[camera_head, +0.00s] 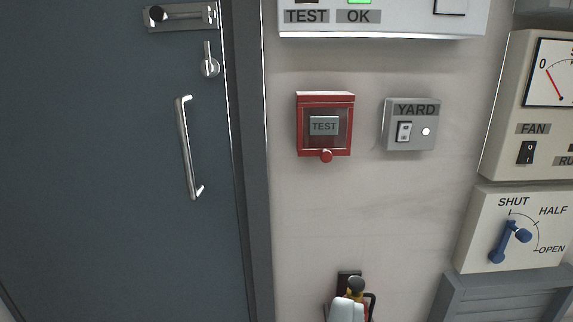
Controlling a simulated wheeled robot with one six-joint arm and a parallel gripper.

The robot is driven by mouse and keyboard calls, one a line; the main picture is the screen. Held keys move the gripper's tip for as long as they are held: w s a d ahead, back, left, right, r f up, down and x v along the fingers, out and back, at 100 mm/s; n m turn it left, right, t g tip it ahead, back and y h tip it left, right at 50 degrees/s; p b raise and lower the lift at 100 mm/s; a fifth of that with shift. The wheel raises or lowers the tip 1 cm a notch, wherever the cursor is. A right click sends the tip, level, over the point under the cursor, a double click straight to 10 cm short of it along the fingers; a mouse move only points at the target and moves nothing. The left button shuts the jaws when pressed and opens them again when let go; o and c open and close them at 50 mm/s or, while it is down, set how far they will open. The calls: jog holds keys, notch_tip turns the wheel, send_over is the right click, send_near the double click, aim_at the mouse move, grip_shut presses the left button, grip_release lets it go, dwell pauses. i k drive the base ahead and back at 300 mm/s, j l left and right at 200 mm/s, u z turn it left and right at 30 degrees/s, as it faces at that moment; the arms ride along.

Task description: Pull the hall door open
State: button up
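The hall door (100,180) is a dark blue-grey panel filling the left of the view. It looks shut against its grey frame (257,200). A silver bar pull handle (185,148) stands nearly upright near the door's right edge. Above it is a small silver turn (209,66) with its lever pointing up. Higher still is a slide bolt (183,15) with a dark knob at its left end; I cannot tell whether it reaches into the frame. My gripper is not in view, and nothing is seen touching the handle.
A cut-off, unclear item (347,309) is at the bottom. Nothing stands before the handle.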

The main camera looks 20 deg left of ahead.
aim_at(119, 203)
jog(key=u, duration=0.4)
jog(key=j+u, duration=0.1)
jog(key=u, duration=0.7)
jog(key=j+u, duration=0.1)
jog(key=u, duration=0.3)
jog(key=i, duration=0.05)
